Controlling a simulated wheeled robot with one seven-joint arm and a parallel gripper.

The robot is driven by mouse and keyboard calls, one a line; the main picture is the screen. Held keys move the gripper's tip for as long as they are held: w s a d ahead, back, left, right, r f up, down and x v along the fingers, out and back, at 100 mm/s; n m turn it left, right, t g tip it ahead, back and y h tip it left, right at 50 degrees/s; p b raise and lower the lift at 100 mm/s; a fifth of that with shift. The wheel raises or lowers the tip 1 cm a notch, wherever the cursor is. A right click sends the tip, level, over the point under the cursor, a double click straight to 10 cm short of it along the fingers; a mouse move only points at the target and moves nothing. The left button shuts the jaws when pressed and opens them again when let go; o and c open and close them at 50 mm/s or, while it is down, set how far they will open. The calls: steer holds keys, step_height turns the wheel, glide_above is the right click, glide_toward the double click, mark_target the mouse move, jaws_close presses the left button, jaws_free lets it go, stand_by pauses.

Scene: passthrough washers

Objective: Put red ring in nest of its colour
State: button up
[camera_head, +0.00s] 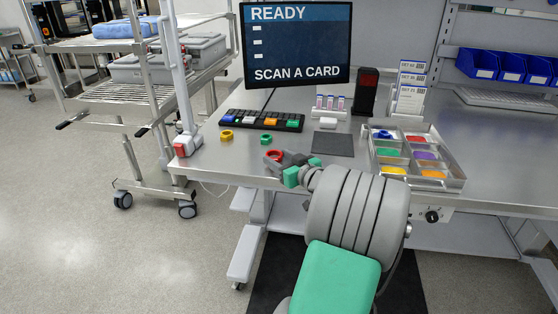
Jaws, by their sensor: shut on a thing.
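The red ring (273,154) is between the fingers of my gripper (274,158), near the front edge of the table. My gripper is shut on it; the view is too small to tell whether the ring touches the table. The tray of coloured nests (456,169) stands to the right of my gripper. Its red nest (414,138) is in the back row on the right. A blue ring (382,134) shows in the back left compartment. Green, purple, yellow and orange nests fill the nearer compartments.
A yellow ring (227,135) and a green ring (265,139) lie left of and behind my gripper. A keyboard (262,120), a dark mat (333,144) and a small rack of vials (330,103) stand behind. A post with a red-fronted base (186,146) is at the left.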

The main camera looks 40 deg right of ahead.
steer(key=shift+f+b, duration=0.3)
steer(key=shift+b, duration=0.1)
steer(key=o, duration=1.3)
steer(key=shift+r, duration=0.1)
steer(key=shift+o, duration=0.2)
steer(key=shift+r+p, duration=0.1)
steer(key=shift+p, duration=0.25)
